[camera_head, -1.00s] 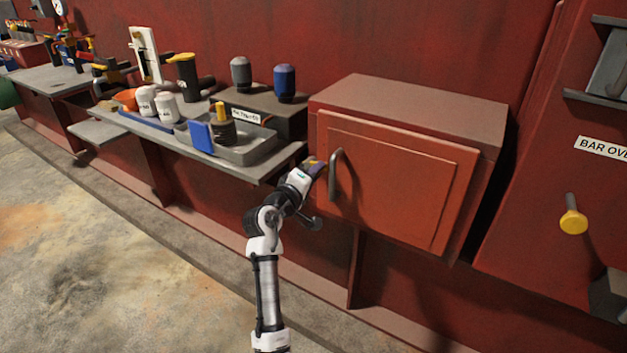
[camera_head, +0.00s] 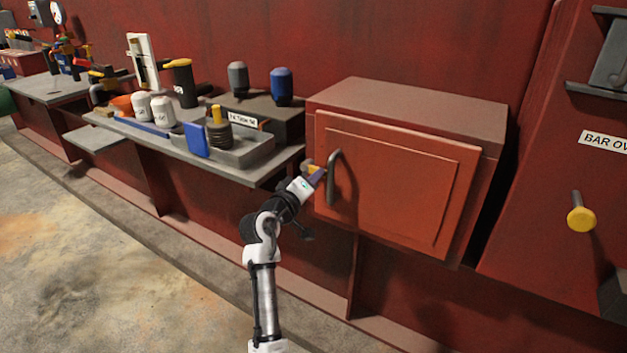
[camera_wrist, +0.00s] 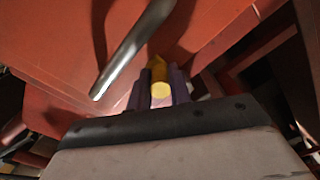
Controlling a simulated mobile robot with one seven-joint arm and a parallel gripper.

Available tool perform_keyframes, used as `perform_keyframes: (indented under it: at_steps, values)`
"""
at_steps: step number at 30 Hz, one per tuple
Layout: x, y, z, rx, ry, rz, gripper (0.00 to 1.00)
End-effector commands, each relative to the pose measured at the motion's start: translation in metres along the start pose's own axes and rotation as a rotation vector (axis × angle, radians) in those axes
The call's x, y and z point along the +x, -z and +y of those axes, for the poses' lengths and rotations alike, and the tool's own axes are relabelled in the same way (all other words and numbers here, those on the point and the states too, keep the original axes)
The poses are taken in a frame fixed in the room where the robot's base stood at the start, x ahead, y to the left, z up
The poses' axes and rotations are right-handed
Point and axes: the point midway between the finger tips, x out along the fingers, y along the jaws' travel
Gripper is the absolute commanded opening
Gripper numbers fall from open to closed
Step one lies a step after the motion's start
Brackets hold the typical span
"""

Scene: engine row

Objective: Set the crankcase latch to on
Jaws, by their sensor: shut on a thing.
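A red crankcase box (camera_head: 400,190) has a closed door with a grey curved bar handle (camera_head: 332,178) on its left side. My gripper (camera_head: 317,172) is at the box's left front edge, just left of the handle. In the wrist view, my gripper (camera_wrist: 160,95) is shut on a yellow round-ended piece (camera_wrist: 161,90), which looks like the latch knob. The handle (camera_wrist: 130,50) passes close by on the left, apart from the fingers. The fingers hide most of the latch, and its on or off marking does not show.
A grey shelf (camera_head: 225,172) left of the box carries a tray, white jars, a blue block and dark canisters. A yellow knob (camera_head: 581,218) sticks out of the red panel at right. The floor in front is clear.

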Motion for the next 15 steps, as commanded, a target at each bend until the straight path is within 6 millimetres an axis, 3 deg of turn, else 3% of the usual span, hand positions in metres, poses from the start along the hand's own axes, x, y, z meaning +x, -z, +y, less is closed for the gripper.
perform_keyframes:
  at_steps: [1,2,6,15]
  values:
    - [-0.0001,-0.0007,-0.0012,-0.001,0.002,-0.002,0.00]
    - [-0.0001,-0.0007,-0.0012,-0.001,0.002,-0.002,0.22]
    - [-0.0001,-0.0006,-0.0010,-0.001,0.002,-0.001,0.41]
    - [-0.0013,-0.0003,-0.0007,-0.001,0.001,-0.001,0.41]
